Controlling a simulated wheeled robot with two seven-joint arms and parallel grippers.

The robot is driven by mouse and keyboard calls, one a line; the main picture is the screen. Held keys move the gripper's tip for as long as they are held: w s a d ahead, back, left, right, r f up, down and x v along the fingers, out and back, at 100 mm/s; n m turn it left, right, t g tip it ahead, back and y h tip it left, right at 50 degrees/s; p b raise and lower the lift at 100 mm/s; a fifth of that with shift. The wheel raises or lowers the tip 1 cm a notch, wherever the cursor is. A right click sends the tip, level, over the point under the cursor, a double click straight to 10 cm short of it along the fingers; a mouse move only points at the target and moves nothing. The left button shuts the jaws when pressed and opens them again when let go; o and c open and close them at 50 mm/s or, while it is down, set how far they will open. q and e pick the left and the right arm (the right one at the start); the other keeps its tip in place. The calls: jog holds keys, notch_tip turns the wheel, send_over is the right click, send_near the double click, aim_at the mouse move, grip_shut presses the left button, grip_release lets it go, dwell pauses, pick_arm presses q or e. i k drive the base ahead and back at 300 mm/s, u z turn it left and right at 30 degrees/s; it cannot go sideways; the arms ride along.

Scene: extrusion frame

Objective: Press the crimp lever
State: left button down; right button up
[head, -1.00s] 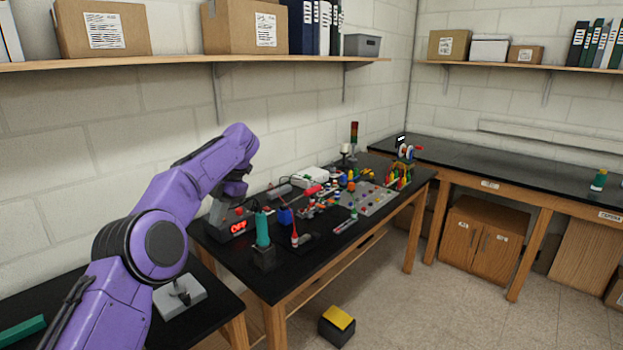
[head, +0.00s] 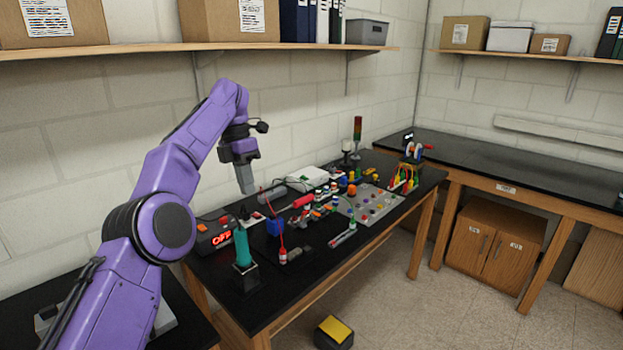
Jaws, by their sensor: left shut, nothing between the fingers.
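My left gripper (head: 246,180) is shut and empty, pointing down in the air above the back left part of the black workbench (head: 300,275). No part is clearly recognisable as the crimp lever. A red handle-like piece (head: 302,201) lies among small parts on the bench, to the right of my gripper in the picture; I cannot tell whether it is the lever. A grey base (head: 165,320) on the nearer left table is mostly hidden behind my left arm. My right gripper is not in view.
A box with a red lit display (head: 217,235), a teal cylinder on a dark stand (head: 242,246) and a blue block (head: 275,226) crowd the bench's left end. A grey panel with coloured buttons (head: 370,206) lies farther right. A yellow-topped box (head: 334,331) is on the floor.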

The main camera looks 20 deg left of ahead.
aim_at(305, 200)
jog(key=i, duration=0.9)
